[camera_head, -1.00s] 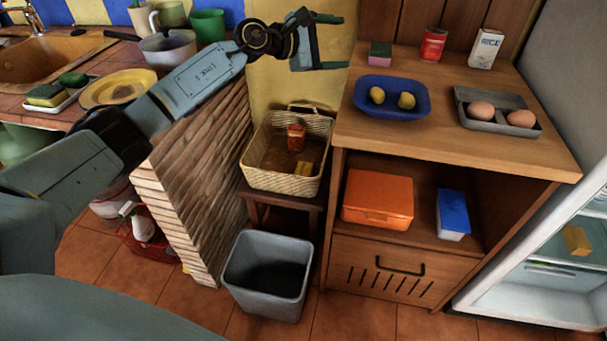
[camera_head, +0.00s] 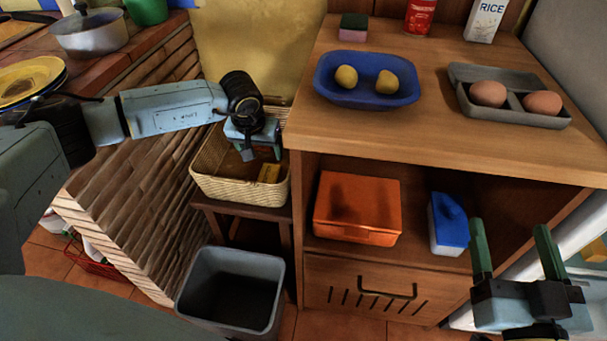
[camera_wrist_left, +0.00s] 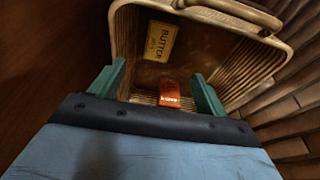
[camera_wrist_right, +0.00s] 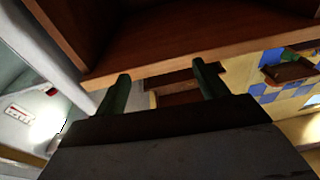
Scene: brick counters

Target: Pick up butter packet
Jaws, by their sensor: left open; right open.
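The butter packet (camera_head: 269,173) is small and yellow and lies in the wicker basket (camera_head: 236,192). My left gripper (camera_head: 258,153) is open and empty at the basket's right back part. In its wrist view an orange-red packet (camera_wrist_left: 169,93) appears between the fingers (camera_wrist_left: 158,82), and I cannot tell how far below. My right gripper (camera_head: 511,236) is open and empty in front of the wooden cabinet, right of the blue-lidded box (camera_head: 448,222).
The basket stands on a small dark stool beside the brick-sided counter (camera_head: 130,190) and the wooden cabinet (camera_head: 330,140). A grey bin (camera_head: 230,290) stands below. An orange box (camera_head: 357,208) sits on the cabinet shelf. A blue dish (camera_head: 367,92) and egg tray (camera_head: 512,100) are on top.

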